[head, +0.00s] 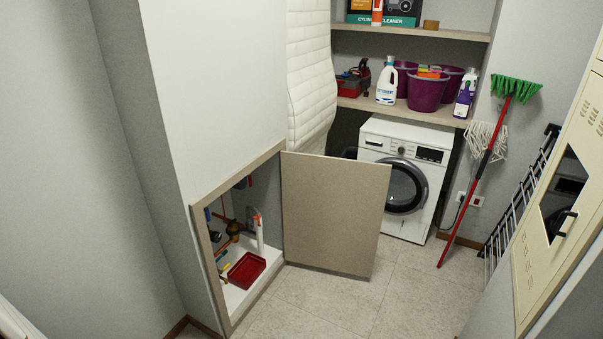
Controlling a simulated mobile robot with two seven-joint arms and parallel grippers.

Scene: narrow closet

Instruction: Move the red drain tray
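The red drain tray (246,270) is a shallow rectangular tray. It lies on the white floor of a low wall cupboard (238,295), left of centre in the head view. Pipes and a valve (232,232) are behind and above it, and a white upright tube (259,234) stands near its back right. The beige cupboard door (335,212) stands open to the right of the opening. Neither of my grippers is in view.
A white washing machine (405,180) stands at the back, below shelves with purple buckets (427,92) and bottles. A green broom (490,150), a mop and a dark rack (520,205) lean at the right. The tiled floor (330,305) in front is clear.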

